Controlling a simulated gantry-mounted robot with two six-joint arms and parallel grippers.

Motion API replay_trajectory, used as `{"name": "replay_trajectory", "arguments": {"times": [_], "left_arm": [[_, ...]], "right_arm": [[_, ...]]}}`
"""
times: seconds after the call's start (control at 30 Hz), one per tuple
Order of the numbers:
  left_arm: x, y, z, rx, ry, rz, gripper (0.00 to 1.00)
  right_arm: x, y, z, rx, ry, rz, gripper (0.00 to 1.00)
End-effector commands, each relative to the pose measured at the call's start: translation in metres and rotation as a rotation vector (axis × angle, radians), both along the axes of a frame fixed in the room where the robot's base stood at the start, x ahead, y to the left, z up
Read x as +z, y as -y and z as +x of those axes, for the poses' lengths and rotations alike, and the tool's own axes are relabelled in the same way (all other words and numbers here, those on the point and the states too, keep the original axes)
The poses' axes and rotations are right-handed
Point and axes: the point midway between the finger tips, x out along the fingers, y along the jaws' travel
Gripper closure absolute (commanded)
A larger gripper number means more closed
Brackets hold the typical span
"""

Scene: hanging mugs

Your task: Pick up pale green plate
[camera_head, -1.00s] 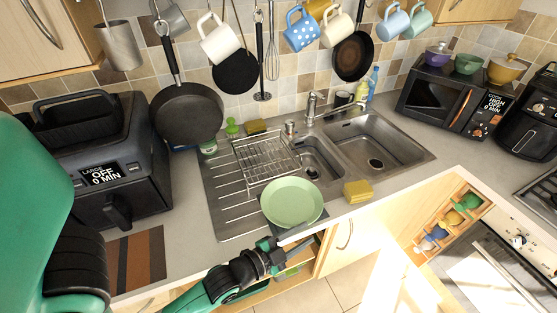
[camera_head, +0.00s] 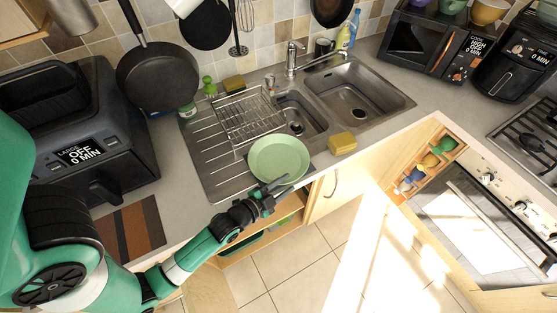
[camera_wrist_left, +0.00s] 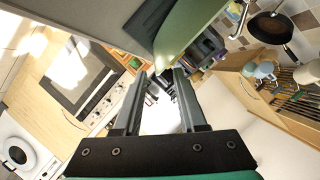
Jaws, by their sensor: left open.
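The pale green plate (camera_head: 279,158) lies on the drainer's front part beside the wire dish rack, its front rim near the counter edge. My left gripper (camera_head: 279,187) is open and empty at the plate's front-right rim, with its fingers pointing toward the right. In the left wrist view the plate's green underside or edge (camera_wrist_left: 183,30) shows large at the top, just beyond the fingertips (camera_wrist_left: 160,82). I cannot tell whether a finger touches the rim. My right gripper is not in view.
The wire rack (camera_head: 249,115) stands behind the plate. A yellow sponge (camera_head: 343,143) lies right of it on the counter. The sink (camera_head: 357,98) is at the back right. An open cupboard (camera_head: 262,236) lies under the counter, below my left arm. A black air fryer (camera_head: 75,135) stands left.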

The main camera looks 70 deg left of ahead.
Motion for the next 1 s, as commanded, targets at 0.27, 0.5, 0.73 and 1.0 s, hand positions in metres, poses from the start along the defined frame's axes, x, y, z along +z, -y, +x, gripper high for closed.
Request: {"name": "replay_trajectory", "arguments": {"times": [0.27,0.5,0.73,1.0], "left_arm": [[-0.010,-0.017,0.037,0.001,0.001,0.000,0.59],[-0.011,-0.017,0.039,0.000,0.001,0.001,0.61],[-0.011,-0.017,0.038,0.000,0.001,0.001,1.00],[-0.011,-0.017,0.038,0.000,0.002,0.000,1.00]], "right_arm": [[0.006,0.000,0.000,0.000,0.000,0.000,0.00],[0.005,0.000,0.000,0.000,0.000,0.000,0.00],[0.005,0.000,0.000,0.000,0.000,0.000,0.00],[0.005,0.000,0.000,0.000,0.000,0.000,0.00]]}}
